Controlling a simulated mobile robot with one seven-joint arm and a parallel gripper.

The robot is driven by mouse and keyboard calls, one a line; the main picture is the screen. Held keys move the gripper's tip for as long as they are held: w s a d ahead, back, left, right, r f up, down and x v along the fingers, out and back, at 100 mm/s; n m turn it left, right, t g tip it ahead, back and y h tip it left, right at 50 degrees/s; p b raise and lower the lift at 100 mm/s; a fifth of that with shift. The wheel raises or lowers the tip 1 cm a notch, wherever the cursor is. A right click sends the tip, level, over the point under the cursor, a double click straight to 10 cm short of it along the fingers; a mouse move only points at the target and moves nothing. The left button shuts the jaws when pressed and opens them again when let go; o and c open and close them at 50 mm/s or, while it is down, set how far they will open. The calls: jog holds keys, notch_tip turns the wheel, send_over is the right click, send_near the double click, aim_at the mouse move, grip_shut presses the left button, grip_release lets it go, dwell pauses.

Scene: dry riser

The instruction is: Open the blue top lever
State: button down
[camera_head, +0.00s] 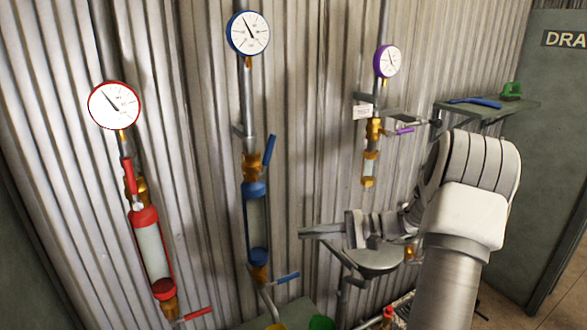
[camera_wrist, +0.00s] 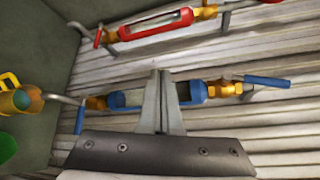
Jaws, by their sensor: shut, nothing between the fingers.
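The blue top lever (camera_head: 269,149) slants up and to the right from the brass valve (camera_head: 250,170) above the blue-capped sight glass (camera_head: 256,222). In the wrist view the same lever (camera_wrist: 267,81) lies at the right, beyond its brass fitting. A second blue lever (camera_head: 287,278) sticks out to the right below the glass. My gripper (camera_head: 303,233) is shut and empty, right of the blue sight glass and lower than the top lever. In the wrist view its fingers (camera_wrist: 165,75) overlap the middle of the glass; I cannot tell whether they touch it.
A red riser (camera_head: 152,250) with its own levers stands left, and a purple-marked one (camera_head: 371,150) stands right behind my arm. A blue-rimmed gauge (camera_head: 248,33) tops the blue riser. A shelf (camera_head: 520,108) holds tools at right. Yellow and green cups sit below.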

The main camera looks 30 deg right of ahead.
aim_at(272, 149)
jog(key=w+d+r+m+t+h, duration=0.1)
jog(key=d+r+m+t, duration=0.1)
jog(key=d+r+t, duration=0.3)
jog(key=w+d+r+m+t+h, duration=0.1)
jog(key=d+r+m+t, duration=0.15)
jog(key=r, duration=0.55)
jog(key=s+a+p+x, duration=0.1)
jog(key=x, duration=1.1)
jog(key=shift+a+r+n, duration=0.2)
jog(key=shift+r+n, duration=0.15)
jog(key=shift+r, duration=0.05)
jog(key=shift+a+r+n+g+h+b, duration=0.3)
jog(key=shift+a+n+b, duration=0.2)
jog(key=shift+n, duration=0.25)
jog(key=shift+a+r+n+g+h+b, duration=0.2)
jog(key=shift+a+r+n+g+b, duration=0.25)
jog(key=shift+n, duration=0.3)
jog(key=shift+d+f, duration=0.1)
jog(key=shift+f, duration=0.05)
